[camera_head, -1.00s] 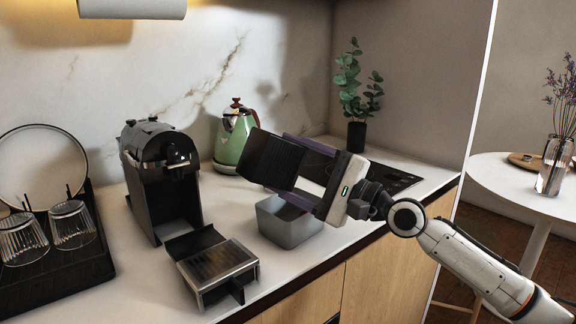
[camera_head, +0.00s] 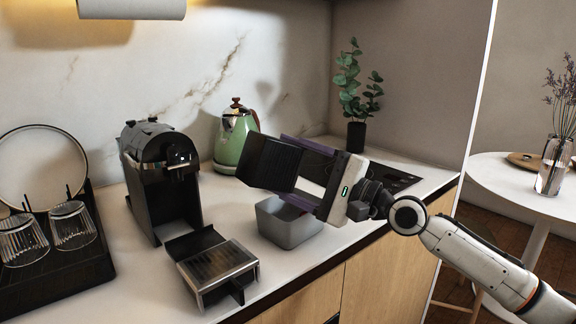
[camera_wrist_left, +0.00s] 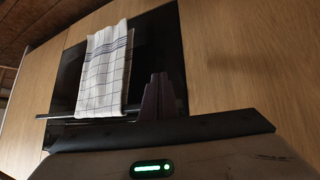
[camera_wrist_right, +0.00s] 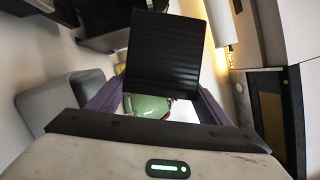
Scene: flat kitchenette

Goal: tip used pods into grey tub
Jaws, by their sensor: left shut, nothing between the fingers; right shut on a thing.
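The grey tub (camera_head: 290,231) stands open on the counter near its front edge. In the right wrist view the container (camera_wrist_right: 160,55) sits between the purple fingers, with the tub (camera_wrist_right: 62,108) to the left. No pods can be made out. My left gripper (camera_wrist_left: 160,90) shows only in the left wrist view, its fingers together and empty, in front of the oven.
The coffee machine (camera_head: 160,175) stands left of the tub, with a metal-topped drip tray (camera_head: 218,268) in front. A green kettle (camera_head: 235,140) is behind. A hob (camera_head: 385,175) and potted plant (camera_head: 356,135) are to the right. A drying rack with glasses (camera_head: 70,228) is far left.

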